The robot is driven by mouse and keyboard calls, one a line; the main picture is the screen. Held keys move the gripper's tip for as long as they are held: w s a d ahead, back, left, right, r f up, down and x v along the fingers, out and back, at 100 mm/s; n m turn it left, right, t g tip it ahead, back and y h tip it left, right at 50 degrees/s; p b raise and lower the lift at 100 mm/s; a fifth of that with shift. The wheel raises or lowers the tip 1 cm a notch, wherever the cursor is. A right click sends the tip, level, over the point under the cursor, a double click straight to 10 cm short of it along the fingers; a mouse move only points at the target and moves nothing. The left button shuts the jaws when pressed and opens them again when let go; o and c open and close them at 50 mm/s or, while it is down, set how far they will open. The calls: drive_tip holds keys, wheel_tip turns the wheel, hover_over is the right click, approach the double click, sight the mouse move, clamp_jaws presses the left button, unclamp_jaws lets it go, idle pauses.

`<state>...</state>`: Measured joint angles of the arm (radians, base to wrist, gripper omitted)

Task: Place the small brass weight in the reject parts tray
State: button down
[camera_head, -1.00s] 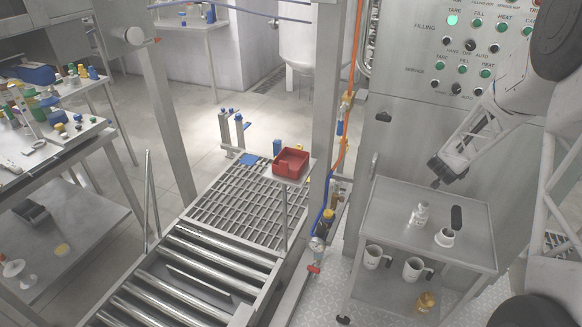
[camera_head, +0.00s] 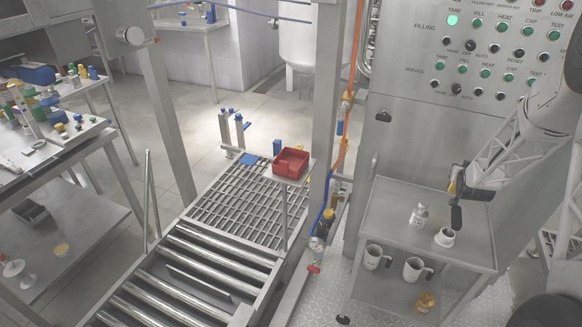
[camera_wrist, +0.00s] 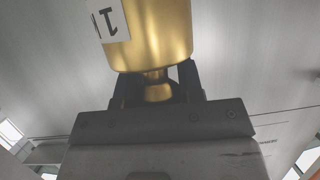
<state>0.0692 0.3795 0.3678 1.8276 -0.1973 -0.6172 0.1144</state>
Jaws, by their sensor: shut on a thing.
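The small brass weight (camera_wrist: 158,35) fills the top of the wrist view, with a white label bearing a dark mark. My gripper (camera_wrist: 158,90) is shut on its narrow neck, a dark finger on each side. In the head view my gripper (camera_head: 457,180) is above the right part of the steel cart, close to a black upright object; a small brass-coloured patch shows at its left side. The red tray (camera_head: 291,163), apparently the reject parts tray, sits on a small stand near the middle, well left of my gripper. Its near compartment looks empty.
The cart top (camera_head: 385,215) holds a clear bottle (camera_head: 419,215), a white jar (camera_head: 444,238) and the black object (camera_head: 456,217). A steel post (camera_head: 325,110) with hoses stands between cart and tray.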

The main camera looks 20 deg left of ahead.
drive_tip(key=shift+s+d+f+n+y, duration=1.4)
drive_tip(key=shift+s+f+y, duration=0.25)
drive_tip(key=shift+f, duration=0.35)
drive_tip(key=w+a+r, duration=0.2)
drive_tip(key=a+r, duration=0.5)
drive_tip(key=a, duration=0.3)
drive_tip(key=w+a+r, duration=0.3)
drive_tip(key=a+r, duration=0.5)
drive_tip(key=a, duration=0.3)
drive_tip(key=s+a+r, duration=0.2)
drive_tip(key=a+r, duration=0.5)
drive_tip(key=a, duration=0.4)
drive_tip(key=s+a+r, duration=0.3)
drive_tip(key=a+r, duration=0.3)
drive_tip(key=a, duration=0.5)
drive_tip(key=s+a+m+h, duration=0.1)
drive_tip(key=s+a+h, duration=0.15)
drive_tip(key=a, duration=0.65)
drive_tip(key=s+a+f+m+h, duration=0.1)
drive_tip(key=s+a+f, duration=0.4)
drive_tip(key=a+f, duration=0.6)
wheel_tip(320, 180, down, 2)
drive_tip(key=shift+a+m+h, duration=0.15)
drive_tip(key=shift+m+h, duration=0.15)
drive_tip(key=shift+m, duration=0.4)
drive_tip(key=shift+f, duration=0.15)
wheel_tip(320, 180, down, 6)
drive_tip(key=shift+w+f, duration=0.1)
drive_tip(key=shift+f, duration=0.05)
